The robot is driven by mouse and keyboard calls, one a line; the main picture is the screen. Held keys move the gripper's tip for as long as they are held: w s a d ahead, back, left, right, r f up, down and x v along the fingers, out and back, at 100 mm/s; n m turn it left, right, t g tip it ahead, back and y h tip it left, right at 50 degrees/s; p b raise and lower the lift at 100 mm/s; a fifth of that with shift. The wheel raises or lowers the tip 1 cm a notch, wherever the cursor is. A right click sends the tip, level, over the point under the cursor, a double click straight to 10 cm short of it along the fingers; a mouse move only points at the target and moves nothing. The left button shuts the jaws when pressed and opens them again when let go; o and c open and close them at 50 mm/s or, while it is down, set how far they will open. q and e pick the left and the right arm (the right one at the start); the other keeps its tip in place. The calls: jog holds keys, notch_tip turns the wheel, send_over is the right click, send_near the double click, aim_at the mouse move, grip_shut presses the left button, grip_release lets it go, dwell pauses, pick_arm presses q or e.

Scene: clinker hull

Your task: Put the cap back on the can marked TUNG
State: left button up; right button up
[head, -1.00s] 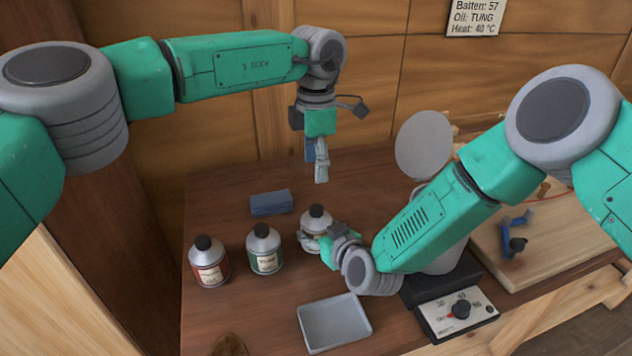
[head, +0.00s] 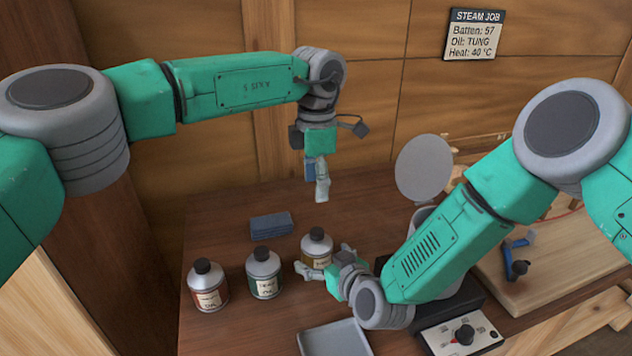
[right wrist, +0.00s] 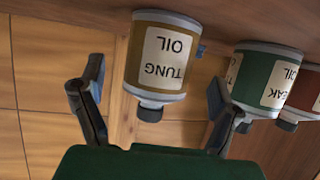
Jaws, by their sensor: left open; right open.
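The can marked TUNG (head: 317,258) stands upright on the bench, with a mustard label band, and its black cap (head: 317,233) sits on its top. In the right wrist view the TUNG can (right wrist: 158,60) appears upside down, with the cap (right wrist: 150,112) on its neck. My right gripper (head: 326,262) is open, its fingers spread to either side of the can with visible gaps; these fingers (right wrist: 155,88) also show in the right wrist view. My left gripper (head: 321,188) is open and empty, hanging above the bench behind the cans.
A green-banded can (head: 264,275) and a red-banded can (head: 208,290), both black-capped, stand left of the TUNG can. A blue block (head: 271,226) lies behind them. A grey tray (head: 335,340) is in front. A dial box (head: 462,336) and a board (head: 545,270) are right.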

jog(key=v, duration=0.9)
jog(key=shift+s+d, duration=0.2)
jog(key=shift+s, duration=0.05)
